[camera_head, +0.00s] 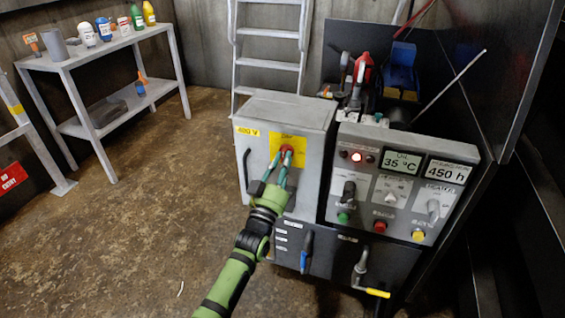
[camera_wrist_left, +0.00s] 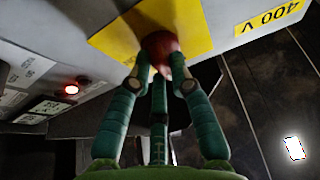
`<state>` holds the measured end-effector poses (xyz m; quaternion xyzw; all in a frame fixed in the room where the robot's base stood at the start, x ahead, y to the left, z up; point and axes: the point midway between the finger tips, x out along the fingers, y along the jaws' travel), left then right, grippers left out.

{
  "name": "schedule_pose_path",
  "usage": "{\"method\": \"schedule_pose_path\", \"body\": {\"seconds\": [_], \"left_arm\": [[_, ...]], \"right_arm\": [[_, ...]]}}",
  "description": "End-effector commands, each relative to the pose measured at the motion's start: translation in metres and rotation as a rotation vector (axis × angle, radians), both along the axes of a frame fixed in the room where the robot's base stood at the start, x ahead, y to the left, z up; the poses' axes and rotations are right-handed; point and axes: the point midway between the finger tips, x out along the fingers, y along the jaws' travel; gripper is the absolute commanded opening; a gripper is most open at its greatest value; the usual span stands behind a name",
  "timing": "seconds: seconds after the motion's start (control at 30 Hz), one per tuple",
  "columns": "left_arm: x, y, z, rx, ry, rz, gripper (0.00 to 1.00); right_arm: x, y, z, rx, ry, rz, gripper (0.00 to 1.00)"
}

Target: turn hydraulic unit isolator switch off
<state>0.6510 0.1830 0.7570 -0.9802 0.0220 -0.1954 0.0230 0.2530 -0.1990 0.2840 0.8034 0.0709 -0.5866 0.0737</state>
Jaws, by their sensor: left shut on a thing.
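The isolator switch is a red knob (camera_head: 287,149) on a yellow plate (camera_head: 275,143) on the front of a grey cabinet (camera_head: 300,110). My left gripper (camera_head: 284,160) reaches up to the knob from below, with its fingers around it. In the left wrist view the red knob (camera_wrist_left: 160,45) sits between the fingertips of my left gripper (camera_wrist_left: 161,72), which is shut on it. The fingers hide part of the knob, so its exact turn angle cannot be told. My right gripper is not in view.
A control panel (camera_head: 408,185) with a lit red lamp, displays, knobs and buttons stands right of the cabinet. Below are a blue-handled valve (camera_head: 306,250) and a yellow-tipped lever (camera_head: 372,291). A shelf table (camera_head: 95,55) with bottles stands at left. Floor at left is clear.

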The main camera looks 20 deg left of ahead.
Motion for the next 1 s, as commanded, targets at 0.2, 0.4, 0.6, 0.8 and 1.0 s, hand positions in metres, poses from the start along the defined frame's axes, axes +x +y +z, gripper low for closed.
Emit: {"method": "schedule_pose_path", "body": {"seconds": [0.2, 0.4, 0.6, 0.8, 1.0], "left_arm": [[0.0002, -0.0003, 0.0005, -0.057, 0.002, 0.000, 0.00], [0.0002, -0.0004, 0.0006, -0.073, 0.002, 0.000, 0.00], [0.0001, -0.0004, 0.0007, -0.073, 0.003, 0.000, 0.00], [0.0002, -0.0005, 0.0008, -0.072, 0.002, -0.001, 0.45], [0.0001, -0.0005, 0.0008, -0.070, 0.001, 0.000, 0.45]], "right_arm": [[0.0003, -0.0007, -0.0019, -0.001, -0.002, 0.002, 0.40], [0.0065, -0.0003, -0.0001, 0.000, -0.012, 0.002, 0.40], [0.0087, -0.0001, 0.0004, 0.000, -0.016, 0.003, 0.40], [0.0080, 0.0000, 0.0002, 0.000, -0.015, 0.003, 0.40], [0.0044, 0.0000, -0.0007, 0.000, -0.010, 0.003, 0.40]]}}
